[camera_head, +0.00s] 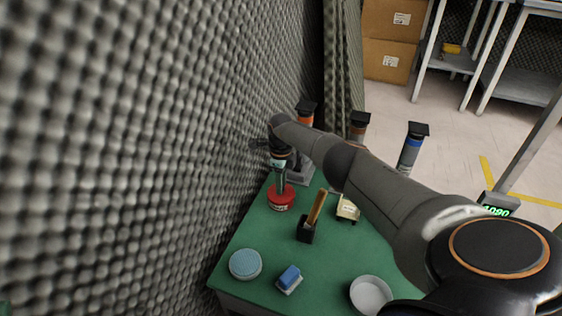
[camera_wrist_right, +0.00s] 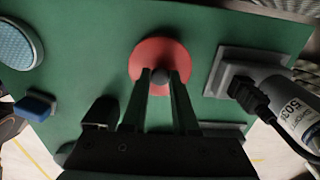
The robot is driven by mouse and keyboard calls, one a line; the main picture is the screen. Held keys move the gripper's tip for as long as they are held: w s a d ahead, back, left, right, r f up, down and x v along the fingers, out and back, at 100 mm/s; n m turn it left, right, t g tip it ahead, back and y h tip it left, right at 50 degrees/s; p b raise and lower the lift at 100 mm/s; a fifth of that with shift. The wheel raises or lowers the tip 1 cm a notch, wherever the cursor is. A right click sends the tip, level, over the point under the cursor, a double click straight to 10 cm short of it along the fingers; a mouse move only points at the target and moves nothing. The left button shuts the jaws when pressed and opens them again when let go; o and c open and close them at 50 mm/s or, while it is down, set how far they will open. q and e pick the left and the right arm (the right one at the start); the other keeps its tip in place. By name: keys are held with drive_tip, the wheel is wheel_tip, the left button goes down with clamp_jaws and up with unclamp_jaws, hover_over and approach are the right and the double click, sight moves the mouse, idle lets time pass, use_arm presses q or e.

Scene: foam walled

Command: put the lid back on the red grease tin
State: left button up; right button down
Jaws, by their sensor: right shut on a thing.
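The red grease tin (camera_head: 280,206) stands at the far left of the green table, with a pale label low on its side. A red lid (camera_wrist_right: 150,55) with a dark round knob (camera_wrist_right: 160,76) shows in the right wrist view. My right gripper (camera_wrist_right: 160,78) is shut on this knob. In the head view the gripper (camera_head: 280,188) points down over the tin, with the red lid at its fingertips. The lid lies at the tin's top, covering its opening from view. I cannot tell whether it is seated or slightly above. My left gripper is not in view.
A black holder with a wooden handle (camera_head: 315,210) stands right of the tin. A blue-topped round dish (camera_head: 245,264), a blue block-like brush (camera_head: 289,279) and a white bowl (camera_head: 371,295) are nearer. Dark-capped cylinders stand behind. A foam wall (camera_head: 150,150) borders the table's left.

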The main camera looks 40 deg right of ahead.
idle(0.8)
drive_tip(key=c, duration=0.6)
unclamp_jaws()
drive_tip(key=shift+o, duration=0.3)
drive_tip(key=shift+f, duration=0.1)
drive_tip(key=o, duration=0.4)
drive_tip(key=shift+r+p, duration=3.1)
drive_tip(key=shift+r, duration=0.5)
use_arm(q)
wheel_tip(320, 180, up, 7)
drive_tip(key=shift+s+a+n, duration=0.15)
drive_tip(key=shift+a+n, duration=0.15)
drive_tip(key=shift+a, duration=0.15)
